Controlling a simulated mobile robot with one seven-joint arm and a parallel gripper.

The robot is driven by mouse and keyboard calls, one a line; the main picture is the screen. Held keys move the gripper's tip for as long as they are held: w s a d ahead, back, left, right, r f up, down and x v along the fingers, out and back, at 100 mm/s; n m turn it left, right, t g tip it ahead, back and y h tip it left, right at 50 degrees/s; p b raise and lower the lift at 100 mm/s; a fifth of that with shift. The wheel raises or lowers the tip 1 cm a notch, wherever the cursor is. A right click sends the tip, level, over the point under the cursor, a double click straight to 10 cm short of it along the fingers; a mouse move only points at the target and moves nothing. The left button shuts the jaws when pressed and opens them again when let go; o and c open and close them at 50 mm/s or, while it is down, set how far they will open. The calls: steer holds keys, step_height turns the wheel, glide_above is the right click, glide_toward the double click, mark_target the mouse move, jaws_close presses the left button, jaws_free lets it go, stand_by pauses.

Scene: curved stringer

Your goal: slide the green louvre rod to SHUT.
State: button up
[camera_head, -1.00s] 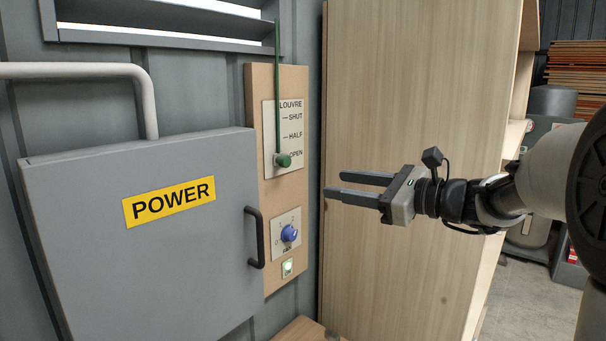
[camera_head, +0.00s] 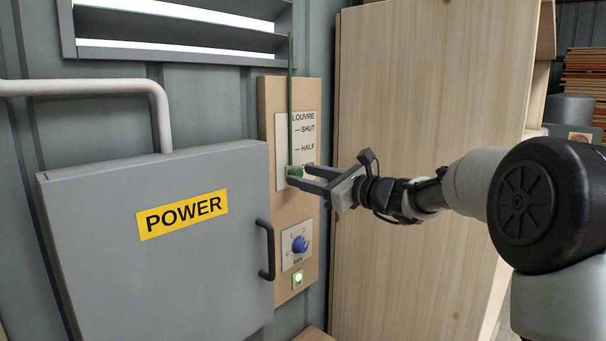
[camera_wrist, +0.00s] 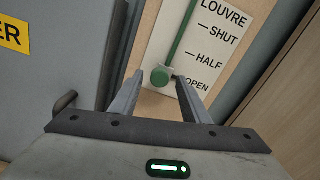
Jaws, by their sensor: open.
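The green louvre rod (camera_head: 290,100) hangs down from the louvre over a white label plate (camera_head: 309,132) marked SHUT, HALF and OPEN from top to bottom. Its round green knob (camera_wrist: 160,76) is at the lower end, near OPEN. My gripper (camera_head: 298,174) is open at the knob, with its fingers pointing at the panel. In the wrist view the knob shows between the two fingertips (camera_wrist: 155,75), closer to the right one. I cannot tell whether a finger touches it. In the head view the fingers partly hide the knob and the OPEN mark.
A grey POWER cabinet (camera_head: 160,240) with a dark handle (camera_head: 266,250) stands left of the panel. Below the knob are a blue dial (camera_head: 299,244) and a lit green button (camera_head: 298,279). A tall wooden cabinet (camera_head: 420,90) stands close on the right.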

steer(key=shift+w+a, duration=0.4)
steer(key=shift+a, duration=0.15)
jaws_close()
step_height(320, 180, up, 11)
steer(key=p, duration=0.6)
steer(key=shift+f, duration=0.2)
jaws_free()
steer(key=shift+f, duration=0.1)
steer(key=b+v, duration=0.3)
steer(key=v, duration=1.4)
